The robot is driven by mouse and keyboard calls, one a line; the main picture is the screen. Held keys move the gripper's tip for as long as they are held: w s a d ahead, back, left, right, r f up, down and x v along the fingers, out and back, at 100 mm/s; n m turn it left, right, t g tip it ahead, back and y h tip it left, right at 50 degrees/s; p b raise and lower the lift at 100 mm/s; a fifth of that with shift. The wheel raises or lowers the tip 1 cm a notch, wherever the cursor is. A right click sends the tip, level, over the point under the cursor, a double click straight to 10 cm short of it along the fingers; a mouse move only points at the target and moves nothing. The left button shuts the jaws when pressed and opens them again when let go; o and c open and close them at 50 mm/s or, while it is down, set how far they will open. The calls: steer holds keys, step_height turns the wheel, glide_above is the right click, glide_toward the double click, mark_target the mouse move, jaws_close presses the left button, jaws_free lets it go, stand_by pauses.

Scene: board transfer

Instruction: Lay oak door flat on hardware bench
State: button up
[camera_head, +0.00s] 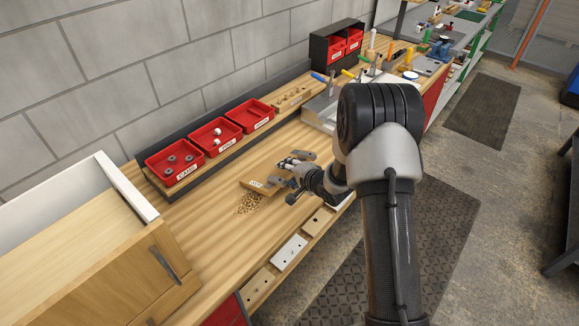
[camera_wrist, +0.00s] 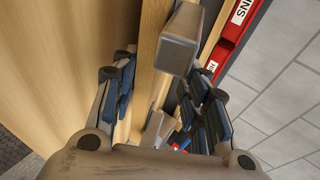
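An oak-coloured panel (camera_head: 128,277) with a dark bar handle (camera_head: 165,263) fronts the white-sided cabinet at the lower left in the head view. I cannot tell whether this is the oak door. The long wooden bench (camera_head: 215,240) runs along the wall. My gripper (camera_head: 292,180) is low over the bench's middle, near a small labelled wooden block (camera_head: 257,187). In the wrist view my gripper (camera_wrist: 162,105) has its fingers apart. A pale wooden strip (camera_wrist: 152,40) and a grey square-ended bar (camera_wrist: 180,42) show between or beyond them. No held board is seen.
Red bins (camera_head: 175,164) line the back of the bench by the block wall. Wood shavings (camera_head: 250,203) lie beside the labelled block. Sample plates (camera_head: 289,252) line the front edge. Tools (camera_head: 365,60) stand farther back. The bench top left of the shavings is clear.

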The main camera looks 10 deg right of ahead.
steer(key=shift+s+r+g+h+p, duration=0.15)
steer(key=shift+g+p, duration=0.4)
steer(key=shift+p, duration=1.3)
steer(key=shift+w+r+g+h+p, duration=0.1)
steer(key=shift+g+h+p, duration=0.3)
steer(key=shift+p, duration=1.5)
steer(key=shift+s+r+g+h+p, duration=0.15)
steer(key=shift+g+p, duration=0.5)
steer(key=shift+p, duration=1.2)
steer(key=g+p, duration=0.1)
steer(key=p, duration=0.8)
steer(key=shift+r+g, duration=0.1)
steer(key=shift+g, duration=0.3)
steer(key=shift+s+d+p, duration=0.1)
steer(key=shift+p, duration=1.1)
steer(key=shift+h, duration=0.3)
steer(key=shift+s, duration=0.1)
steer(key=shift+s+d+r+p, duration=0.1)
steer(key=shift+s+d+r, duration=0.1)
steer(key=shift+s, duration=0.25)
steer(key=shift+s+d+r+p, duration=0.15)
steer(key=shift+s, duration=0.3)
steer(key=shift+s+d+r+p, duration=0.1)
steer(key=shift+s+d+r, duration=0.1)
steer(key=shift+s, duration=0.25)
steer(key=shift+f, duration=0.1)
steer(key=shift+o, duration=0.4)
